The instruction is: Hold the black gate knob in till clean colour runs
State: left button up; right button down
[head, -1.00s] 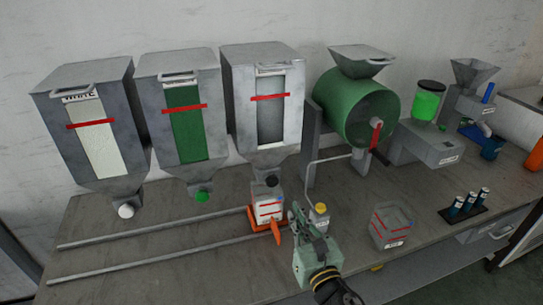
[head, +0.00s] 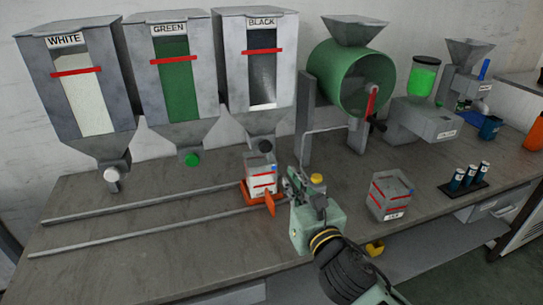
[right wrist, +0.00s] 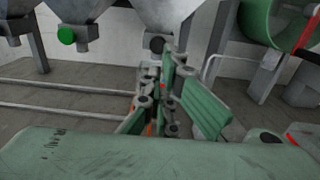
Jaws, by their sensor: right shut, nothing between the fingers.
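The black gate knob (head: 265,145) is on the spout under the hopper labelled BLACK (head: 228,60). It also shows in the right wrist view (right wrist: 157,45), just beyond the fingertips. My right gripper (head: 290,182) is shut and empty, to the right of and below the knob in the head view, apart from it. In the right wrist view its fingers (right wrist: 166,68) partly hide the cup. A clear cup with red lines (head: 262,184) sits on an orange carriage (head: 247,194) below the black spout. I cannot make out colour running. My left gripper is not in view.
WHITE (head: 55,118) and GREEN (head: 160,110) hoppers stand left of the black one. Two rails (head: 150,208) run left from the carriage. A green drum (head: 330,75) and another red-lined cup (head: 389,197) are to the right. The left bench front is clear.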

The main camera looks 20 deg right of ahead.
aim_at(268, 146)
jog(key=w, duration=0.4)
jog(key=w+p, duration=0.1)
jog(key=w, duration=0.9)
jog(key=shift+a+p, duration=0.25)
jog(key=shift+p, duration=0.05)
jog(key=shift+w+r, duration=0.1)
jog(key=shift+w, duration=0.3)
jog(key=shift+w+p, duration=0.45)
jog(key=shift+w, duration=0.1)
jog(key=shift+r, duration=0.15)
dwell(0.5)
dwell(1.8)
